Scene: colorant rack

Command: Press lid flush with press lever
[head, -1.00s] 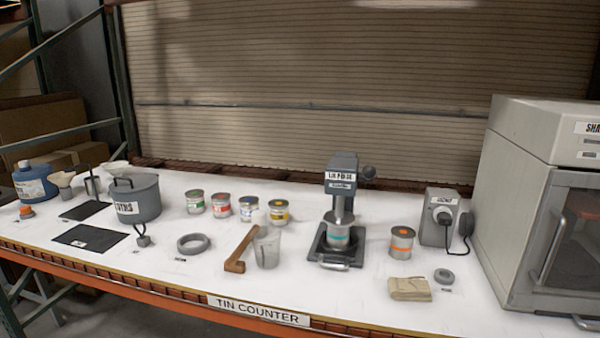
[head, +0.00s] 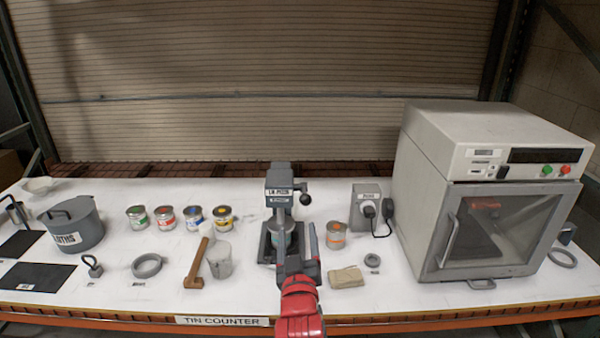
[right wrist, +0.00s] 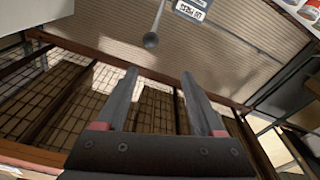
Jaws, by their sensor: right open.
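The lid press (head: 279,186) stands on the counter, a grey column with a lever ending in a dark ball knob (head: 305,199) on its right side. A tin with a teal band (head: 291,237) sits under the press head, partly hidden by my right gripper (head: 297,235); I cannot tell how its lid sits. My right gripper is in front of the press, open and empty. In the right wrist view its fingers (right wrist: 160,85) are spread apart, and the lever knob (right wrist: 151,40) shows beyond them, not between them. My left gripper is not in view.
An orange-banded tin (head: 336,236) and a folded cloth (head: 346,278) lie close right of my arm. A plastic cup (head: 220,262) and a wooden mallet (head: 197,270) are to the left. A large shaker cabinet (head: 478,150) fills the right side.

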